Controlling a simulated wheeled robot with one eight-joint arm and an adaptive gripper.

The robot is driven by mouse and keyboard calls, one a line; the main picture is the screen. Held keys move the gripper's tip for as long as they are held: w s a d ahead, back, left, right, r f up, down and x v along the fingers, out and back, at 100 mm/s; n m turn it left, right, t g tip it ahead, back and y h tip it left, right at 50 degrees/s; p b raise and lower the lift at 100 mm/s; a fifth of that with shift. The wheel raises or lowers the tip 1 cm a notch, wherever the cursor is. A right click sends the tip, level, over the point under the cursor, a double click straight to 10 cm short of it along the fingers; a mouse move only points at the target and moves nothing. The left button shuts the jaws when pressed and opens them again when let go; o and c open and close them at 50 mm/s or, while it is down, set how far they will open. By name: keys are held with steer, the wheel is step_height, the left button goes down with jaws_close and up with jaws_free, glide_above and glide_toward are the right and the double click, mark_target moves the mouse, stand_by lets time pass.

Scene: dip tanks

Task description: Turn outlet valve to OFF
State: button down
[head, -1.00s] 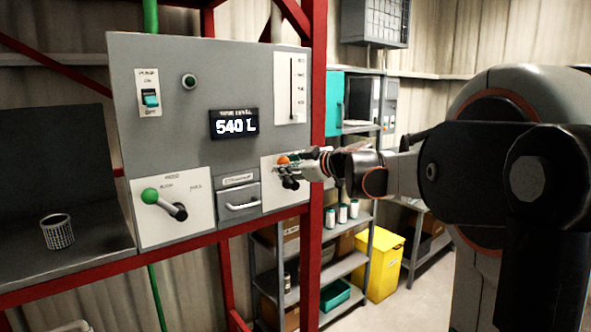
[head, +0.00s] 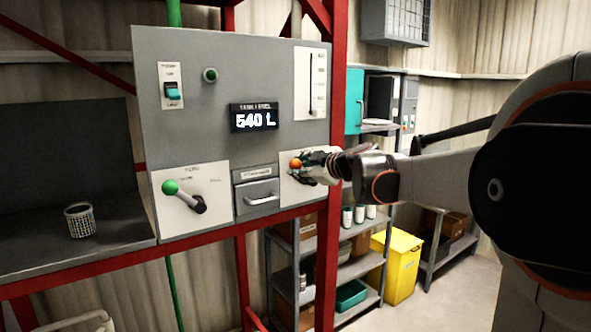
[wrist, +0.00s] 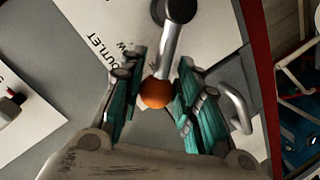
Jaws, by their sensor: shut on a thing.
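The outlet valve is a grey lever (wrist: 172,45) with an orange ball knob (wrist: 157,93), on a white plate marked OUTLET (wrist: 100,45). In the head view, the orange knob (head: 295,163) shows at the panel's lower right. The lever runs from its dark pivot at the top of the wrist view down to the knob. My gripper (wrist: 157,98) is shut on the knob, its teal-padded fingers at either side. In the head view, my gripper (head: 303,167) reaches in from the right and hides most of the lever. Part of the printed position word is hidden by a finger.
A drawer handle (head: 262,199) is close left of the outlet plate. A green-knobbed lever (head: 171,187) sits farther left. The red frame (head: 337,110) runs near my arm. A display (head: 254,117) reads 540 L. Shelves and a yellow bin (head: 393,268) stand right.

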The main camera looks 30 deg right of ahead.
steer(key=shift+f, duration=0.1)
steer(key=c, duration=1.2)
jaws_free()
step_height(320, 180, up, 10)
steer(key=shift+r, duration=0.1)
